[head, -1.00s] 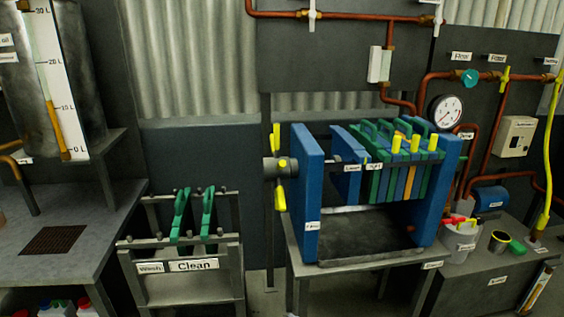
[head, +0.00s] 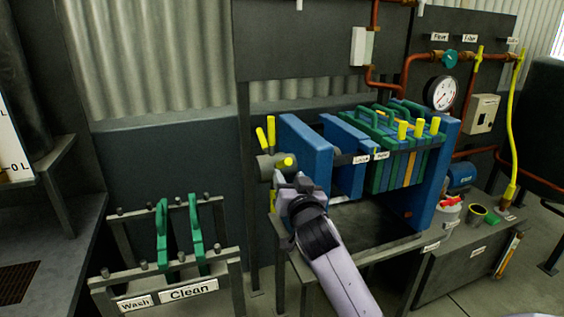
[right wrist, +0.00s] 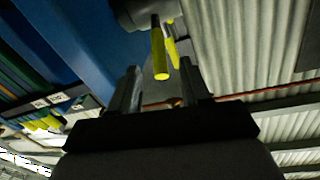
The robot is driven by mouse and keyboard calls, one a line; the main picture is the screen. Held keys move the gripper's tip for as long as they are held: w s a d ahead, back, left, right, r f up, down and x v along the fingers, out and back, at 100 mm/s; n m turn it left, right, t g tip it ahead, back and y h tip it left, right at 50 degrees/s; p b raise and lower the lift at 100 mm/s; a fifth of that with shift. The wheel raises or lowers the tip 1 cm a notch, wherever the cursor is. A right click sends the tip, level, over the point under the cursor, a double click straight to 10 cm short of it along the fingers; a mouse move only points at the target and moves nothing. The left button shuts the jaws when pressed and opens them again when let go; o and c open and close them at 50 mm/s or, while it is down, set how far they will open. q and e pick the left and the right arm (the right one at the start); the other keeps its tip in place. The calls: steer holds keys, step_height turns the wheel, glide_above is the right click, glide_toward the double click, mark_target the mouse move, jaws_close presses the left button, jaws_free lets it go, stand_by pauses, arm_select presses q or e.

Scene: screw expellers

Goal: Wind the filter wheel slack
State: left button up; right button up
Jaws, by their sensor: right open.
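The filter wheel (head: 270,165) is a grey hub with yellow handles on the left end of the blue filter press (head: 305,150). One yellow handle (head: 266,136) points up in the head view, and another yellow end faces me. My right gripper (head: 284,181) is just in front of the hub and covers its lower part. In the right wrist view, my right gripper (right wrist: 158,85) is open, with two dark fingers apart. A yellow handle (right wrist: 160,50) stands just beyond and between the fingertips; I cannot tell whether they touch. My left gripper is not in view.
The press holds green, blue and orange plates (head: 400,160) at its right end. A rack labelled Wash and Clean (head: 165,275) with green plates stands at left.

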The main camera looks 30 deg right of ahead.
mark_target(284, 163)
steer(key=shift+r+x, duration=0.15)
steer(key=shift+x, duration=1.7)
steer(key=shift+r+x, duration=0.15)
steer(key=shift+x, duration=1.7)
steer(key=shift+d, duration=0.2)
steer(key=shift+s, duration=0.1)
jaws_close()
